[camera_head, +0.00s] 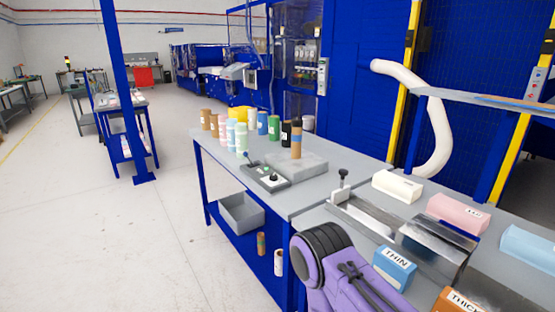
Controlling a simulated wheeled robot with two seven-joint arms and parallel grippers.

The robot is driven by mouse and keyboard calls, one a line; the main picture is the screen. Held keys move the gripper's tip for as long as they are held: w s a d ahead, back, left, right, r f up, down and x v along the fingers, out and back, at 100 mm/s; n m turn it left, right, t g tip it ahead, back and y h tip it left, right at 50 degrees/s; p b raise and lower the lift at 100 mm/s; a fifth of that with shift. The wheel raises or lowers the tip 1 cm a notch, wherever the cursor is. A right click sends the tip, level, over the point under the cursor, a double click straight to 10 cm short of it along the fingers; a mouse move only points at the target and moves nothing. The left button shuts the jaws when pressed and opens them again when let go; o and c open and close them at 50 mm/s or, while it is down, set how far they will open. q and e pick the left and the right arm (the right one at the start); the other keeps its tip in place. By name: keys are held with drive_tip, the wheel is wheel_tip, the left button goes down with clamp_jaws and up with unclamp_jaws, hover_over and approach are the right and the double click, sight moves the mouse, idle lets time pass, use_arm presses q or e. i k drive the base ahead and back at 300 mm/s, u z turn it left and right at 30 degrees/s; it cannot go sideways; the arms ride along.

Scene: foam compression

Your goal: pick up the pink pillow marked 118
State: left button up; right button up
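A pink pillow-shaped block (458,214) lies on the grey workbench at the right in the head view. It carries a small dark marking that is too small to read surely. Part of my purple arm (328,272) with a black ribbed joint shows at the bottom middle, in front of the bench. The pink pillow is to the right of this arm part and apart from it. I make out no gripper fingertips on either side.
Near the pillow are a cream block (397,186), a light blue block (530,246), a blue block marked THIN (394,267), an orange block marked THICK (461,300) and a metal fixture (437,238). Several coloured cylinders (241,138) stand on the farther bench.

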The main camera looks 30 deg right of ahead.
sight(475, 222)
drive_tip(key=i, duration=2.35)
drive_tip(key=z, duration=3.8)
